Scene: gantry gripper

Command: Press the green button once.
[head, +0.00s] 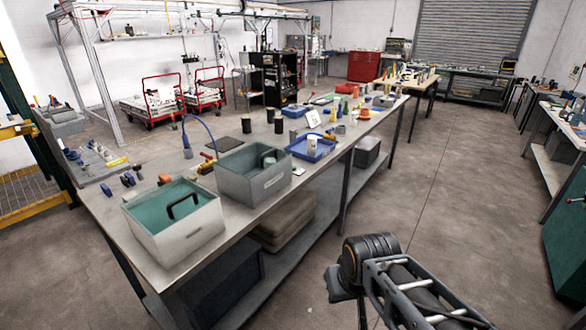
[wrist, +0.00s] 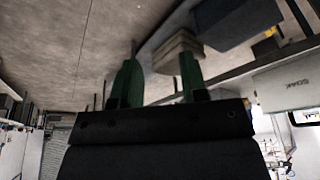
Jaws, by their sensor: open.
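I cannot make out a green button in either view. In the wrist view, my gripper (wrist: 158,62) shows as two green fingers held well apart, with nothing between them. In the head view, my arm is at the lower right, over the floor in front of the long workbench (head: 108,200). The gripper looks clear of the bench, and the fingers are not distinct there.
Two grey bins with green insides, a near one (head: 180,243) and a farther one (head: 262,187), stand on the bench. A blue tray (head: 326,153) and small tools lie beyond. A beige stack (head: 284,220) sits on the lower shelf. The floor (head: 450,190) at right is clear.

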